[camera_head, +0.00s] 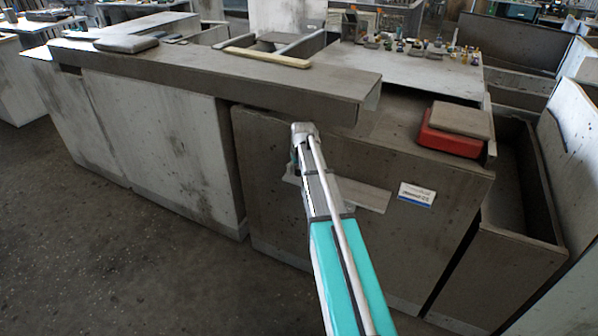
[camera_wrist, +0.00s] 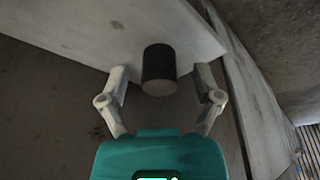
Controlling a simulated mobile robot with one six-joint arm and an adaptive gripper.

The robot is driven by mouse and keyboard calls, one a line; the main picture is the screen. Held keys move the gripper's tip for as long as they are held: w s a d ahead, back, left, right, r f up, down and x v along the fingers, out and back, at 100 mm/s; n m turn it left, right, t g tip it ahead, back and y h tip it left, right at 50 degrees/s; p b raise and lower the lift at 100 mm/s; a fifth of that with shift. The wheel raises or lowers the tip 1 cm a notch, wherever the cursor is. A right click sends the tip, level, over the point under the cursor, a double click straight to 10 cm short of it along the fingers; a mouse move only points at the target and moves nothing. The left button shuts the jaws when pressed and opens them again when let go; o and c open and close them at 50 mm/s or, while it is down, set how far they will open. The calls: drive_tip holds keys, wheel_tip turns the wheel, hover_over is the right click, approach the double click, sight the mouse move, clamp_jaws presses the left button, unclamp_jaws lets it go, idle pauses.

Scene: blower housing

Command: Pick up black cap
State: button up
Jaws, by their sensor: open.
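The black cap (camera_wrist: 158,62) shows in the wrist view as a short dark cylinder with a paler grey-brown end. It lies at the edge of a light grey panel, centred between my two fingers and a little beyond their tips. My gripper (camera_wrist: 161,80) is open, with one finger on each side of the cap and a visible gap to both. I see no contact. In the head view my teal arm reaches to the front of the grey bench, and I cannot make out the cap there.
The bench has a long raised grey ledge (camera_head: 210,66) with a dark flat pad (camera_head: 126,43) and a pale strip (camera_head: 267,57) on it. A red box (camera_head: 450,143) stands at the right. Several small parts crowd the back surface. The floor (camera_head: 110,260) at left is clear.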

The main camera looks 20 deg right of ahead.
idle(0.3)
drive_tip(key=c, duration=1)
drive_tip(key=shift+r, duration=0.1)
drive_tip(key=shift+c, duration=0.2)
wheel_tip(320, 180, up, 2)
drive_tip(key=p, duration=0.2)
drive_tip(key=shift+r+p, duration=0.25)
drive_tip(key=shift+p, duration=0.15)
drive_tip(key=s+d+r+p, duration=0.3)
drive_tip(key=s+r+p, duration=0.7)
drive_tip(key=s, duration=0.3)
drive_tip(key=shift+s+d+r, duration=0.15)
drive_tip(key=shift+s, duration=0.2)
